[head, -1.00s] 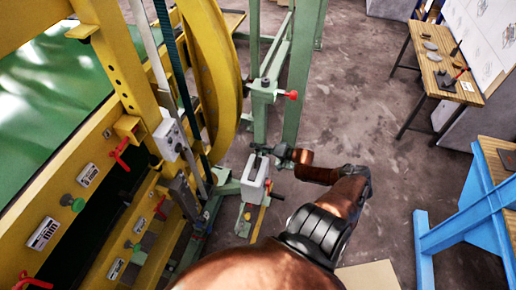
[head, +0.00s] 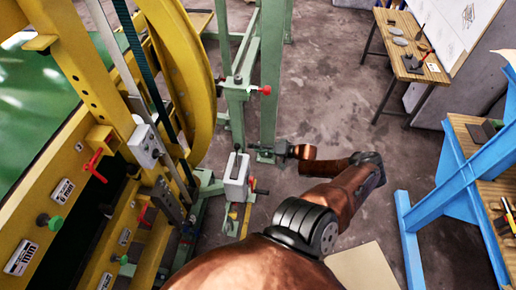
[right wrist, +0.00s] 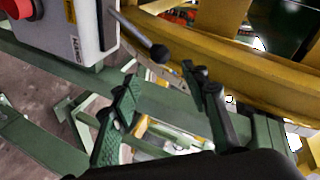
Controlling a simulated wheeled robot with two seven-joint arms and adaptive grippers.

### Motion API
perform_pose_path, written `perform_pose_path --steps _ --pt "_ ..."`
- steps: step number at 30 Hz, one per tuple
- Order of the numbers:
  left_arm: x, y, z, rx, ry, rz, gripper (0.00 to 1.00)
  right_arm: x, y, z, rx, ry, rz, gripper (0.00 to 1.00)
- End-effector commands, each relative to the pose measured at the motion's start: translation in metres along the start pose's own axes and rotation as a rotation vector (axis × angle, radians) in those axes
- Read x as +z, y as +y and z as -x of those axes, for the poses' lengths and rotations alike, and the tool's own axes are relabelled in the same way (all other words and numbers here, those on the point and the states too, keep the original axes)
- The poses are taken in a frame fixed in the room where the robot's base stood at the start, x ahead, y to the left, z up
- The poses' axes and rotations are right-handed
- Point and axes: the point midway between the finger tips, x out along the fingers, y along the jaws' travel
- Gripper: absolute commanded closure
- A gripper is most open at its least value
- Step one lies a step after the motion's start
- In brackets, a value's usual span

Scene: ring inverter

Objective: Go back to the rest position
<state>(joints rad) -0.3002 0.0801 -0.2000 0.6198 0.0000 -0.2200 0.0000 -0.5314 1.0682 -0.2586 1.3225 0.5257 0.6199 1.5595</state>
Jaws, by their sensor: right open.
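The right gripper (head: 266,151) is at the end of my copper arm, which reaches from the bottom of the head view and bends back left. It is small there, just right of a grey control box (head: 236,178) beside the yellow ring machine (head: 190,60). In the right wrist view its two dark fingers (right wrist: 165,88) are spread, with nothing between them. A grey box (right wrist: 75,30) with a red button and a lever with a black knob (right wrist: 158,53) are close beyond the fingers. My left gripper is not in view.
A green frame (head: 272,75) with a red knob (head: 265,90) stands just beyond the gripper. A blue frame (head: 412,240) and wooden workbench (head: 490,200) are at the right. A wooden table (head: 410,60) is at the back. Concrete floor (head: 330,80) lies open between.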

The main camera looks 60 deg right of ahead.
Motion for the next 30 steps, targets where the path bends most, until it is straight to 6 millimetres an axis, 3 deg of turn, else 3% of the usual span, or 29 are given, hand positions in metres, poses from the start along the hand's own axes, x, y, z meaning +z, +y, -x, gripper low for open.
perform_pose_path --steps 5,23,26,29,30 --pt "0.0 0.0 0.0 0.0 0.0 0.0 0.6 0.0 -0.001 0.01 -0.001 0.0 0.0 0.58" --pt "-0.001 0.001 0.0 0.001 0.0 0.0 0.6 0.0 0.0 0.01 0.0 0.0 0.001 0.58" --pt "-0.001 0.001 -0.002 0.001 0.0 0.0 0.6 0.006 0.014 0.01 0.023 0.008 0.021 0.58" --pt "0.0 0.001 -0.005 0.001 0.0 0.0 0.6 0.024 0.051 0.012 0.09 0.021 0.088 0.58" --pt "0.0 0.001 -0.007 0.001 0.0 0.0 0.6 0.035 0.071 0.013 0.129 0.025 0.128 0.58"
